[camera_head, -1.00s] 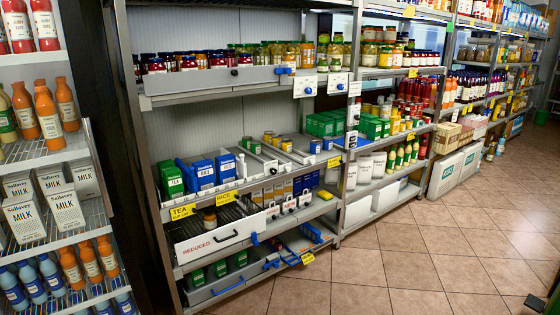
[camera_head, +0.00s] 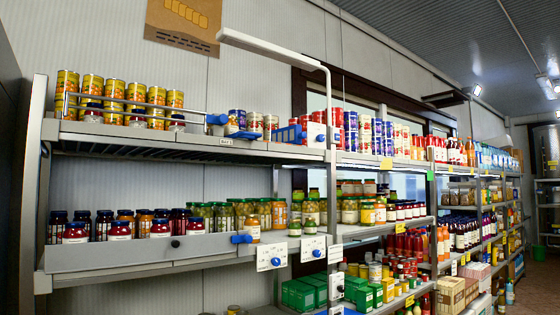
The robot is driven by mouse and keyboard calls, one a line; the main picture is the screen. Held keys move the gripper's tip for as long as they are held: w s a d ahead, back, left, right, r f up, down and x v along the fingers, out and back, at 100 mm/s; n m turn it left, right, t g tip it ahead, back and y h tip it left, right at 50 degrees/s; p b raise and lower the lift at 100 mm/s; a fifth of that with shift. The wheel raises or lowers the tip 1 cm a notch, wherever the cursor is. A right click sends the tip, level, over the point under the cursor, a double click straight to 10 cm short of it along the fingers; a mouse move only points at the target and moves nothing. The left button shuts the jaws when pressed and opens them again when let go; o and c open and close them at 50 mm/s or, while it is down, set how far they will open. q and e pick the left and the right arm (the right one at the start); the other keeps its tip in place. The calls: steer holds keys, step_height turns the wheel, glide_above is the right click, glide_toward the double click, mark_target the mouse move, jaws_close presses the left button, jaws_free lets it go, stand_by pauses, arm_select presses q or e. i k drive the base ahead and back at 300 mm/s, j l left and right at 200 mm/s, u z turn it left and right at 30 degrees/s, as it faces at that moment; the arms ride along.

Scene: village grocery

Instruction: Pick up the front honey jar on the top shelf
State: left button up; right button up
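The top shelf (camera_head: 150,136) of the near rack runs across the left half of the view, with a thin wire rail along its front. Small dark-lidded jars stand at its front edge: one at the left (camera_head: 92,113), one in the middle (camera_head: 136,118) and one at the right (camera_head: 176,122). They may be honey jars, but their labels are too small to read. Rows of tall yellow cans (camera_head: 113,95) stand close behind them. Neither of my grippers is in view.
A lower shelf (camera_head: 120,252) holds rows of dark and green-lidded jars. A white lamp arm (camera_head: 270,48) overhangs the rack. The space above the yellow cans is open.

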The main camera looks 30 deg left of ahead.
mark_target(232, 127)
steer(key=i, duration=0.4)
steer(key=i+l+u, duration=0.1)
steer(key=i, duration=0.3)
steer(key=i+l+u, duration=0.15)
steer(key=i+u, duration=0.25)
steer(key=i+l+u, duration=0.75)
